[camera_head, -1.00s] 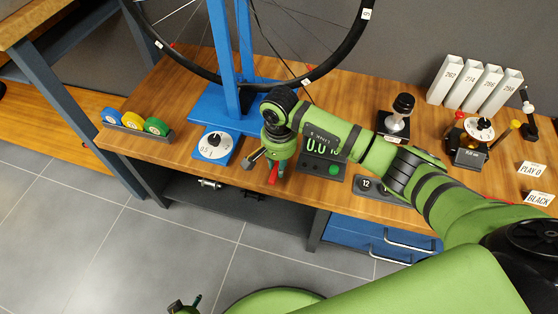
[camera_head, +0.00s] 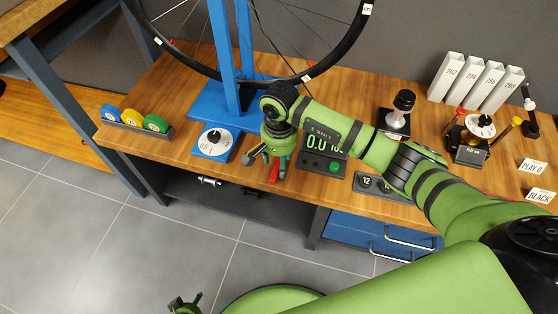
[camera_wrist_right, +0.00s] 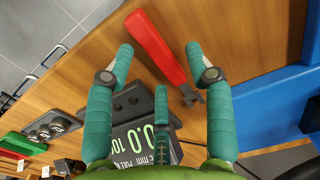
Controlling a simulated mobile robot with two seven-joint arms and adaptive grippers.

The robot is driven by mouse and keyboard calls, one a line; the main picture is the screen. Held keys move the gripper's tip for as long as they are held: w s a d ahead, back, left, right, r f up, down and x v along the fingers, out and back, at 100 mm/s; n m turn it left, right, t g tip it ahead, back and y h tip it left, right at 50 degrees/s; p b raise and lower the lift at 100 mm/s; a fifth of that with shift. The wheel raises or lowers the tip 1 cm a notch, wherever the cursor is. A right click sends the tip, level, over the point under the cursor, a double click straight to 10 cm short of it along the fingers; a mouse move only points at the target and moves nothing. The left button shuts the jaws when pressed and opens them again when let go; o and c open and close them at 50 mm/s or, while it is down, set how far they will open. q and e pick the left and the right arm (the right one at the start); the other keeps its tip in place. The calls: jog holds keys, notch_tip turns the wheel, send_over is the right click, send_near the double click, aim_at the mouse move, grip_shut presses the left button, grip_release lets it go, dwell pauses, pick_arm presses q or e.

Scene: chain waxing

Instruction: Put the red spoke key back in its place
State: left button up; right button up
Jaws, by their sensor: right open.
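A red-handled tool (camera_wrist_right: 154,46) with a grey forked tip lies on the bench in the right wrist view; I take it for the red spoke key. Its red handle also shows in the head view (camera_head: 274,172), at the bench's front edge under my right gripper. My right gripper (camera_wrist_right: 158,50) is open over it, with the handle between the spread fingers and not visibly gripped. A rack (camera_head: 140,128) at the bench's left holds blue, yellow and green round pieces; its right end looks bare. My left gripper (camera_head: 185,305) is only partly seen at the bottom edge.
A digital gauge (camera_head: 322,164) stands just right of the right gripper. A blue base with a white dial (camera_head: 214,142) is to its left, and the blue wheel stand (camera_head: 226,102) behind. The bench between the rack and the dial is clear.

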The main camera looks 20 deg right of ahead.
notch_tip(320, 180, up, 11)
dwell(0.3)
jog(key=shift+s, duration=0.1)
